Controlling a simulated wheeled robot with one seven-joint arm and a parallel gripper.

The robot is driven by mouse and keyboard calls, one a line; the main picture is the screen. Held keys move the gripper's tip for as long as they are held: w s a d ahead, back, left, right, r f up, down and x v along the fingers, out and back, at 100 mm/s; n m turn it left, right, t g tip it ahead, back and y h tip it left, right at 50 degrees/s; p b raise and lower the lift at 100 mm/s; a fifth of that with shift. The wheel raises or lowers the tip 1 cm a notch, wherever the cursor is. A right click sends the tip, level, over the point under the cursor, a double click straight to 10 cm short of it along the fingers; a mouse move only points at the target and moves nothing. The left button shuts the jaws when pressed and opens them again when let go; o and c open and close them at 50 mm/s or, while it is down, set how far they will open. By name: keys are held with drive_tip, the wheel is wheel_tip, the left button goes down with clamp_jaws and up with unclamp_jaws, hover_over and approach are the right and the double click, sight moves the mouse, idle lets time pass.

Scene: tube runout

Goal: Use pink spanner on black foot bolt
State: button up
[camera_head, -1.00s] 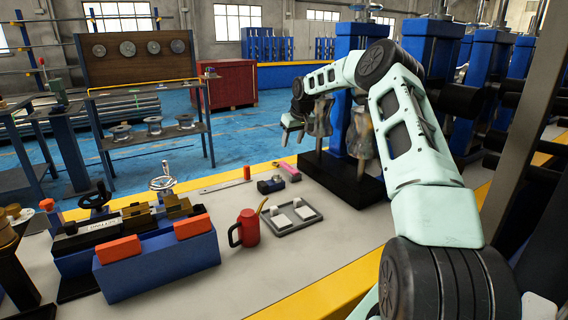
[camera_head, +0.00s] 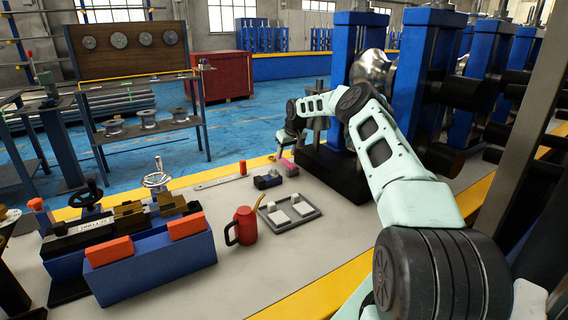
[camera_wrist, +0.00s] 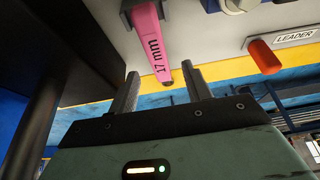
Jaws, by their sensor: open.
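In the head view my gripper (camera_head: 282,147) is just above and behind the spanner. A bolt on the black foot is not clearly visible.
A dark blue block (camera_head: 267,181), a grey tray (camera_head: 290,213) and a red can (camera_head: 244,227) stand left of the black foot. A red-orange piece (camera_wrist: 263,56) lies near a "LEADER" label.

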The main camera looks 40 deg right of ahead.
sight(284, 159)
drive_tip(key=shift+x, duration=2.8)
drive_tip(key=shift+w+d+f+b, duration=0.15)
drive_tip(key=shift+f+b, duration=0.05)
drive_tip(key=shift+b, duration=0.15)
clamp_jaws()
